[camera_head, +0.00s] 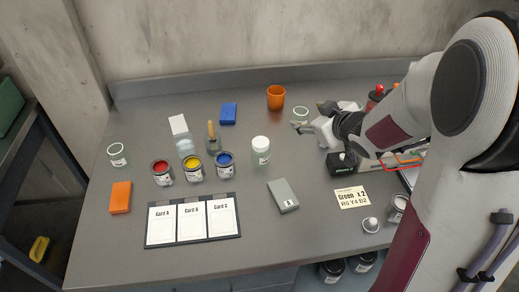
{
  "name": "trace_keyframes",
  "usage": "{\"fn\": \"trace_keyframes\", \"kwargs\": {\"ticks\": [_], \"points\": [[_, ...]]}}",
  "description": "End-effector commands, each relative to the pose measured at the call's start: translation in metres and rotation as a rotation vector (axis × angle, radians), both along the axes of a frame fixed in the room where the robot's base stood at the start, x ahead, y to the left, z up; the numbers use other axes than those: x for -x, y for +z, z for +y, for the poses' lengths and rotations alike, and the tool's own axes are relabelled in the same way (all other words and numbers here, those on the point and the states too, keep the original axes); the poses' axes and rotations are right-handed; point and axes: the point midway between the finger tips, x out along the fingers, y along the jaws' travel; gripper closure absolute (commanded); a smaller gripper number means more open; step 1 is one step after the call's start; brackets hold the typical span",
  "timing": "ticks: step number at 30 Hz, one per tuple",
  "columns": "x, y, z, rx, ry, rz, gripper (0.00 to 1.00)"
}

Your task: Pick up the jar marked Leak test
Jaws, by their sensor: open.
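No label reading "Leak test" is legible at this size. A jar with a white lid (261,151) stands upright near the middle of the table. An open glass jar (118,155) stands at the far left. Another glass jar (300,114) is at the back, right of the orange cup, close to my fingertips. A further jar (397,208) stands at the right, partly hidden by my arm. My gripper (303,127) is open at the back right, its fingers pointing left beside the back jar; I cannot tell whether they touch it.
Red (162,172), yellow (194,167) and blue (224,165) paint pots stand behind a card board (193,237). An orange cup (275,97), grey block (283,195), note card (351,198) and small white-topped item (371,224) are around.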

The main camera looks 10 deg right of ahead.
Motion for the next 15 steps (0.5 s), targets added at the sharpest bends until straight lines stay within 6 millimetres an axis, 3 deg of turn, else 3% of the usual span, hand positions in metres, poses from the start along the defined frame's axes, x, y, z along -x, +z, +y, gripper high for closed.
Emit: {"fn": "trace_keyframes", "kwargs": {"ticks": [8,15], "points": [[-0.010,-0.040,0.023,-0.104,0.158,-0.022,0.46],[-0.004,-0.069,0.047,-0.233,0.295,-0.038,0.46]]}}
